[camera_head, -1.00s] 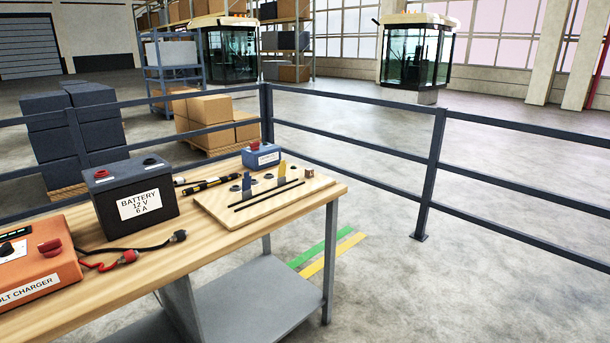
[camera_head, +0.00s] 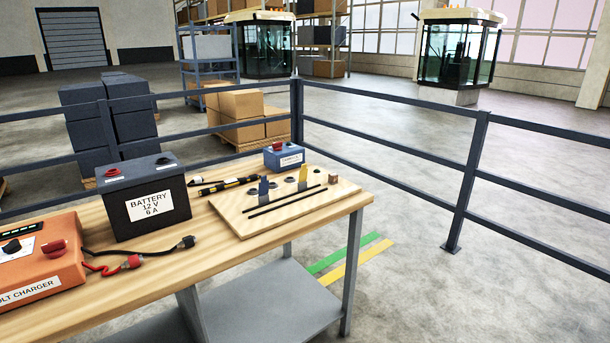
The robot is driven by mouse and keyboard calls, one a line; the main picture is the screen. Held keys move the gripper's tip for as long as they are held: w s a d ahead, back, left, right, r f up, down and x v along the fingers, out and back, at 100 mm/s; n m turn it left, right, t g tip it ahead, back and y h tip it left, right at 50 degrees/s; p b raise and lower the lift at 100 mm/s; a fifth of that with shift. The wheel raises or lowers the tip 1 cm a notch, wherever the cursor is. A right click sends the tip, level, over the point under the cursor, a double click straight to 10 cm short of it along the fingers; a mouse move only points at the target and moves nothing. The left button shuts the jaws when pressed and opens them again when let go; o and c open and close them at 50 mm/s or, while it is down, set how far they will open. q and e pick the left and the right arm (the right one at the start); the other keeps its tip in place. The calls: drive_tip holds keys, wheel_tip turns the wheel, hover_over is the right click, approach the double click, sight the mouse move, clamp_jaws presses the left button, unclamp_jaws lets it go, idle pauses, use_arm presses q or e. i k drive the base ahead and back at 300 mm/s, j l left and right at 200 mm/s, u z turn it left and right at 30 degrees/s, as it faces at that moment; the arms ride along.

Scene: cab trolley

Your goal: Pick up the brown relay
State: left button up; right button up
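The brown relay (camera_head: 334,179) looks like a small brown block and sits at the right corner of a light wooden board (camera_head: 290,214). The board lies on the right end of a wooden workbench (camera_head: 155,265). Also on the board are a blue piece (camera_head: 263,188), a yellow piece (camera_head: 303,174), several dark round spots and two dark strips. Neither of my grippers is in view.
A black battery (camera_head: 120,213), an orange charger (camera_head: 35,262) with red and black leads, a blue box (camera_head: 284,156) and pen-like tools (camera_head: 226,185) share the bench. A dark railing (camera_head: 390,149) runs behind. Open floor lies to the right.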

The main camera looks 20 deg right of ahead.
sight(333, 177)
drive_tip(key=i+l+u, duration=0.15)
drive_tip(key=l, duration=0.3)
drive_tip(key=i+l+u, duration=0.15)
drive_tip(key=l, duration=0.35)
drive_tip(key=i+l+u, duration=0.15)
drive_tip(key=l, duration=0.3)
drive_tip(key=l+u, duration=0.15)
drive_tip(key=l, duration=0.35)
drive_tip(key=i+l, duration=0.1)
drive_tip(key=l, duration=0.4)
drive_tip(key=i+l, duration=0.1)
drive_tip(key=l, duration=0.4)
drive_tip(key=i+l, duration=0.1)
drive_tip(key=l, duration=0.4)
drive_tip(key=i+l, duration=0.1)
drive_tip(key=l, duration=0.4)
drive_tip(key=u, duration=0.05)
